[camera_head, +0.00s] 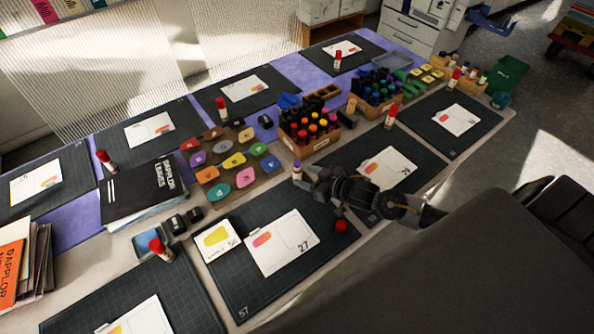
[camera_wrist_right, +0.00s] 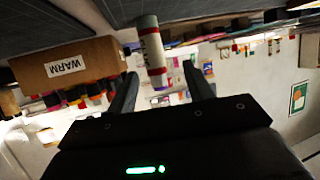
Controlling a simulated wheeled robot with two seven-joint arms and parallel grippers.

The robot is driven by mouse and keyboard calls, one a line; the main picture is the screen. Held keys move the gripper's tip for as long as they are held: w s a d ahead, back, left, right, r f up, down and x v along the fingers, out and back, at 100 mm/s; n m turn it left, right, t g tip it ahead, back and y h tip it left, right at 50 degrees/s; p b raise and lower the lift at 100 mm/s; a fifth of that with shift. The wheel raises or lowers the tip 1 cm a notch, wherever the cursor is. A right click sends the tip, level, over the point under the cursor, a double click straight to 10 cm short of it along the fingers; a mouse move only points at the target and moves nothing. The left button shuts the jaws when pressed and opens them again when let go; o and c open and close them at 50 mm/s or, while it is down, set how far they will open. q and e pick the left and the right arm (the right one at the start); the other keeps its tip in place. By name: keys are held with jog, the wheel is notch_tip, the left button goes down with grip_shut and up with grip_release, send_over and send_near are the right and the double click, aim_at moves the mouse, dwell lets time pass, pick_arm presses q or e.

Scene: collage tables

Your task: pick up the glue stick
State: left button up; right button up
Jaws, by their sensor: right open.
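An uncapped glue stick (camera_head: 297,171) stands upright at the near mat's far edge, white with a purple tip. My right gripper (camera_head: 309,181) reaches in from the right, its fingertips close to the stick. In the right wrist view, the glue stick (camera_wrist_right: 152,52) shows in the gap between the open fingers of the right gripper (camera_wrist_right: 159,70), nearer the left one. I see no finger pressed on it. A red cap (camera_head: 341,226) lies on the near mat. Other red-capped glue sticks, such as one near the front (camera_head: 161,249), stand by other mats. My left gripper is out of view.
A wooden crate of markers (camera_head: 322,143) stands just behind the glue stick; its "WARM" label (camera_wrist_right: 66,66) shows in the wrist view. A tray of coloured pieces (camera_head: 214,172) is left of it. Paper cards (camera_head: 281,243) lie on the near mat (camera_head: 250,292), with bare mat around them.

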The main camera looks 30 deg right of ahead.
aim_at(295, 170)
jog(key=shift+w+a+f, duration=0.2)
jog(key=shift+w+f, duration=0.05)
jog(key=shift+w, duration=0.4)
jog(key=shift+w+a+f, duration=0.1)
jog(key=shift+w+f, duration=0.05)
jog(key=shift+w, duration=0.1)
jog(key=shift+w+p, duration=0.3)
jog(key=p+x, duration=0.1)
jog(key=x, duration=0.2)
jog(key=shift+w+f, duration=0.2)
jog(key=shift+w, duration=0.15)
jog(key=shift+w+a+f, duration=0.1)
jog(key=shift+w+f, duration=0.15)
jog(key=shift+w, duration=0.1)
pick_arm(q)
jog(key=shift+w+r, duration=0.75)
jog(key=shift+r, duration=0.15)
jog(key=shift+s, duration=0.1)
